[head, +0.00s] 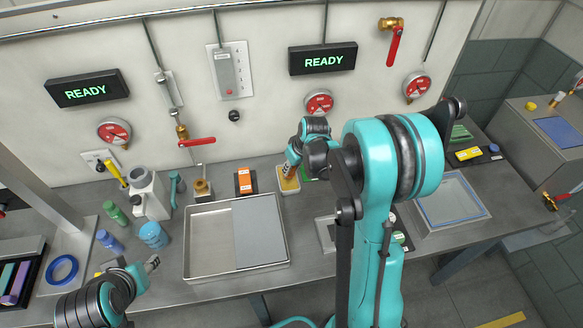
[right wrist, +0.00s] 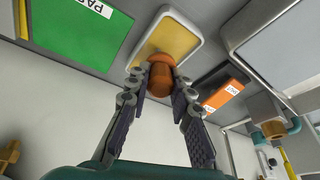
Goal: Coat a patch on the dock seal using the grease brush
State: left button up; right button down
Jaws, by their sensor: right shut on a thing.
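My right gripper (head: 288,168) is shut on the orange-brown handle of the grease brush (right wrist: 160,88). It holds the brush over a white-rimmed tray with a yellow pad (head: 289,184), which also shows in the right wrist view (right wrist: 176,38). The brush's far end is hidden behind its handle, so I cannot tell if it touches the pad. A blue rectangular seal (head: 453,222) outlines a grey box top on the right, apart from the brush; it looks like the dock seal. My left gripper (head: 150,264) is at the lower left near the bench front, holding nothing that I can see.
An open metal tray (head: 188,250) with a grey plate fills the bench middle. An orange box (head: 244,181) stands just left of the yellow pad. Bottles and a white jug (head: 152,197) crowd the left. My right arm hides part of the bench before the seal.

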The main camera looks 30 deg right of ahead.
jog(key=shift+f+b, duration=0.6)
jog(key=shift+b, duration=0.05)
dwell(1.4)
jog(key=shift+r+p, duration=2.45)
jog(key=shift+r, duration=1.1)
jog(key=shift+s+f, duration=0.1)
